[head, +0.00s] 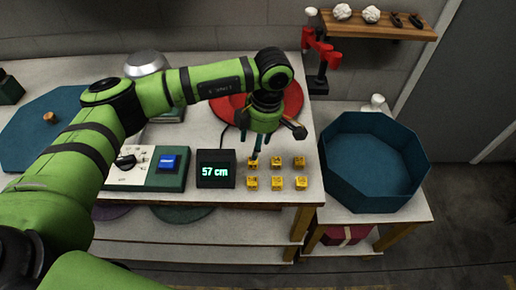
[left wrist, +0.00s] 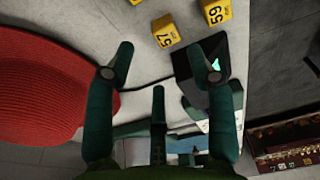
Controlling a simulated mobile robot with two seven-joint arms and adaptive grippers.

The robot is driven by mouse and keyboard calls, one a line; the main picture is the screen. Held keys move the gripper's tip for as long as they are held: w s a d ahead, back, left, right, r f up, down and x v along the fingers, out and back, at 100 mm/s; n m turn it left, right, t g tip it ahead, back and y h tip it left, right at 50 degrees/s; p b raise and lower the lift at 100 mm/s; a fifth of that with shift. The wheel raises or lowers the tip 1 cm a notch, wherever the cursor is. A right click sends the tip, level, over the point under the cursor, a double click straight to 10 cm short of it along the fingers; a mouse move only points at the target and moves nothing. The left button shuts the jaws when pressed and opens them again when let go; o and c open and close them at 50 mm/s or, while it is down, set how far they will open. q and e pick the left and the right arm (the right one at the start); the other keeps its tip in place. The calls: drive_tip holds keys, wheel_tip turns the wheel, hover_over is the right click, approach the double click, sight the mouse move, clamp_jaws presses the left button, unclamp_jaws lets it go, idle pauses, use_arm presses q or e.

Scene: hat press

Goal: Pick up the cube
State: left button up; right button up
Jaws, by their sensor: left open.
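Several small yellow cubes sit in two rows on the white bench; one front-row cube (head: 277,183) shows clearly in the head view. My left gripper (head: 260,148) points down over the bench, just behind the back-left cube (head: 252,162), which it partly overlaps. In the left wrist view the gripper (left wrist: 165,62) is open with nothing between its fingers. A cube marked 57 (left wrist: 166,32) lies beyond the fingertips, apart from them, and a cube marked 59 (left wrist: 217,10) is to its right at the top edge. My right gripper is not in view.
A black display (head: 215,169) reading "57 cm" stands left of the cubes. A red round brimmed piece (head: 290,98) lies behind the gripper. A green box with a blue button (head: 169,162) is further left. A blue octagonal bin (head: 372,185) stands on a lower table at right.

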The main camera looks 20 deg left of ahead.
sight(253, 163)
use_arm(q)
drive_tip(key=shift+s+f+p, duration=0.5)
drive_tip(key=shift+s+p, duration=0.05)
drive_tip(key=shift+s, duration=0.25)
wheel_tip(253, 163, down, 2)
drive_tip(key=shift+f+p, duration=0.25)
drive_tip(key=shift+p, duration=0.65)
drive_tip(key=shift+w+a+f, duration=0.1)
drive_tip(key=shift+f, duration=0.5)
drive_tip(key=shift+w+a+f, duration=0.1)
drive_tip(key=shift+f, duration=0.6)
drive_tip(key=c, duration=0.7)
drive_tip(key=shift+c, duration=0.2)
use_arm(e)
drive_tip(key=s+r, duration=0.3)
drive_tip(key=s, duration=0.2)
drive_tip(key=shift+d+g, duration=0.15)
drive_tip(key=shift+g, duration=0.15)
